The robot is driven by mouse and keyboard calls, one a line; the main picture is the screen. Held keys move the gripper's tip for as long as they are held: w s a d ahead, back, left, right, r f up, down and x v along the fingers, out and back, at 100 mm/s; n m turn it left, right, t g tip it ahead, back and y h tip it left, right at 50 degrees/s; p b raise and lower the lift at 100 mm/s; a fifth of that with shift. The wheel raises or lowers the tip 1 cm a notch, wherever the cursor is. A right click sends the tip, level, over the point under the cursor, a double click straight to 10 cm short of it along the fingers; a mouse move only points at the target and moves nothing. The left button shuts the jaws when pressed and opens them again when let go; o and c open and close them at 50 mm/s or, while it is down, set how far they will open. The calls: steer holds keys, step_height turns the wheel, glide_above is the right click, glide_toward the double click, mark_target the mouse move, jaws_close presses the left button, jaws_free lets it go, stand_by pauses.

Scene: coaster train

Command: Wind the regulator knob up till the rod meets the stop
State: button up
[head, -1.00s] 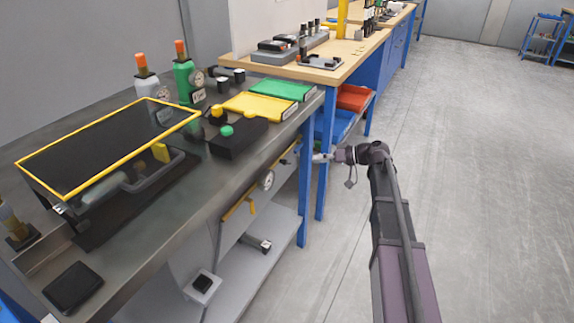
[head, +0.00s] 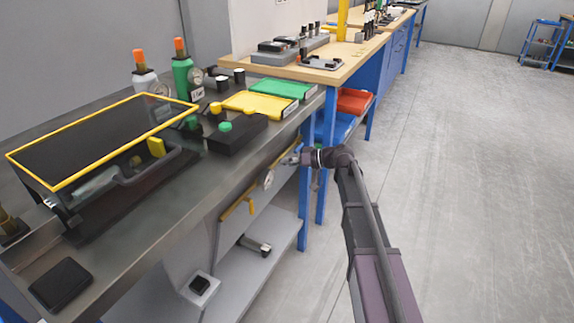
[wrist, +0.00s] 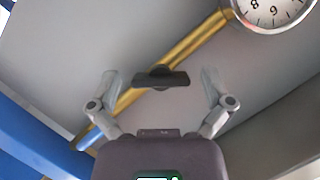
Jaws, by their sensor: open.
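My gripper (head: 288,161) is at the bench's right front side, close to the round white gauge (head: 268,179) on the panel below the bench top. In the wrist view my gripper (wrist: 160,80) is open, its two fingers apart. A black bar-shaped handle (wrist: 160,77) shows between the fingers, in front of a yellow pipe (wrist: 185,48); I cannot tell whether it is the regulator knob. No finger visibly touches it. The gauge (wrist: 272,10) is partly cut off at upper right. I cannot make out a rod or a stop.
A blue bench leg (head: 305,185) stands just right of my gripper, and blue parts (wrist: 30,140) show at left in the wrist view. The bench top (head: 150,235) overhangs the panel. A grey lower shelf (head: 255,265) lies below. The floor (head: 470,180) at right is clear.

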steer(key=c, duration=1.1)
steer(key=shift+m, duration=0.4)
steer(key=o, duration=1.1)
steer(key=shift+a, duration=0.1)
steer(key=shift+n, duration=0.3)
